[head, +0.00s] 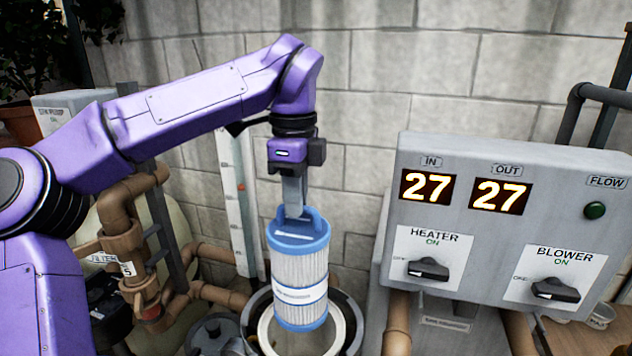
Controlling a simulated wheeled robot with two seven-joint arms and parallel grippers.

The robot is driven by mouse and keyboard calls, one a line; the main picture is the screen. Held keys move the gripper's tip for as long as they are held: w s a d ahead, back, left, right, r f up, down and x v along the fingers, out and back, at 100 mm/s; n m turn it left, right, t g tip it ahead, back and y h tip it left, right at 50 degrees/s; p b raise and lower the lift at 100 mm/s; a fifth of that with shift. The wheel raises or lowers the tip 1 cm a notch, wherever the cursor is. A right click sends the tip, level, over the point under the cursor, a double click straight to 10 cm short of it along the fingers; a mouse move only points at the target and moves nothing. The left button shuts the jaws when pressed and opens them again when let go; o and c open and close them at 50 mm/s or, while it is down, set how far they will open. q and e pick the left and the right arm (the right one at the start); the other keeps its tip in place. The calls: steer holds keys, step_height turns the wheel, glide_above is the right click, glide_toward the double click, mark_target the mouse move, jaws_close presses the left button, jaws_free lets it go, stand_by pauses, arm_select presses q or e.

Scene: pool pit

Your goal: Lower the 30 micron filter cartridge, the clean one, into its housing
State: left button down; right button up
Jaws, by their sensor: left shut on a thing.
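The filter cartridge (299,271) is a white pleated cylinder with blue end caps, a blue top handle and a pale label band whose print is too small to read. My left gripper (293,205) points down and is shut on the handle. The cartridge hangs nearly upright, slightly tilted. Its lower end overlaps the open round mouth of the housing (349,328), which has a dark rim and a pale inner ring. I cannot tell how far the lower end is inside the mouth. My right gripper is not in view.
A grey control box (510,220) stands close on the right, with displays reading 27 and 27 and heater and blower knobs. Brown pipes and a valve (125,245) crowd the left. A white gauge board (238,200) stands behind, before a block wall (375,90).

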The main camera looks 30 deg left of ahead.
arm_select(q)
steer(key=shift+w, duration=0.25)
steer(key=shift+a+f, duration=0.1)
steer(key=shift+f, duration=0.1)
steer(key=shift+s+f+b, duration=0.35)
steer(key=shift+f+b, duration=0.5)
steer(key=shift+f, duration=0.05)
steer(key=shift+f+b, duration=0.3)
steer(key=shift+f, duration=0.1)
steer(key=shift+w+f, duration=0.3)
steer(key=shift+f, duration=0.2)
steer(key=shift+s, duration=0.1)
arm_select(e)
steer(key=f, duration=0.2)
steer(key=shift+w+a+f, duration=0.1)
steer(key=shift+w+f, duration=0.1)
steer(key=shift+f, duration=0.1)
arm_select(q)
steer(key=shift+s+r, duration=0.1)
